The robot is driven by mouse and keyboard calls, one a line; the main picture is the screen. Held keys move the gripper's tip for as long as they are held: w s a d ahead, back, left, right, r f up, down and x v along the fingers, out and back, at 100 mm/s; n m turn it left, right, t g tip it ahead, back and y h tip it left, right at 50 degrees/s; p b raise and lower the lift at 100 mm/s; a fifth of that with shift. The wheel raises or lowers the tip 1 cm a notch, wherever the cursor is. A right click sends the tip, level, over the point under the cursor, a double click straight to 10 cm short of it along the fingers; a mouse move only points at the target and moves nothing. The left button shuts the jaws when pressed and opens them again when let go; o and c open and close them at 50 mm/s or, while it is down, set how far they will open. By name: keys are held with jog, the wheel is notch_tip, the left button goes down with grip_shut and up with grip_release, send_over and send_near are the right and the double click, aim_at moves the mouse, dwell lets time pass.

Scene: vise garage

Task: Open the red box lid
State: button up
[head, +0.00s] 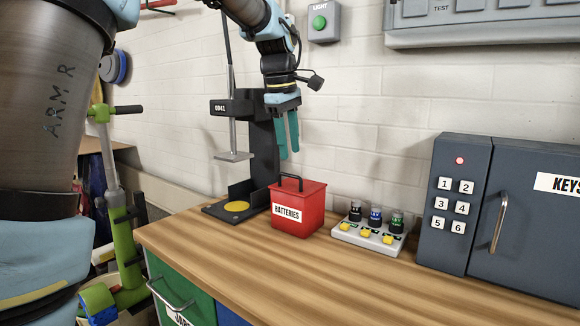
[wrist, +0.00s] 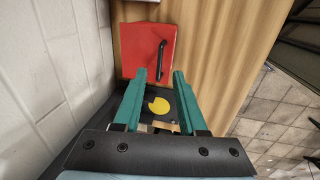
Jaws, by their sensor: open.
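The red box (head: 297,210) stands on the wooden bench and has a label reading "BATTERIES". Its lid (head: 308,187) is closed and carries a black handle (head: 291,182) near its left edge. In the wrist view the red lid (wrist: 140,48) shows from above, with the black handle (wrist: 162,60) toward its right side. My gripper (head: 289,155) is open and empty. Its two green fingers point down, above the box and apart from it. In the wrist view the fingertips (wrist: 160,75) appear just below the lid, with the handle beyond them.
A black press stand (head: 264,150) with a yellow disc (head: 236,206) stands behind and left of the box. A grey button panel (head: 369,235) is to the right, then a dark key cabinet (head: 520,215). The bench front (head: 290,265) is clear.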

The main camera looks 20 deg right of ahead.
send_over(292, 190)
jog(key=shift+s+a+f, duration=0.1)
jog(key=shift+s+f, duration=0.05)
jog(key=shift+f, duration=2.6)
jog(key=shift+c, duration=0.3)
grip_shut()
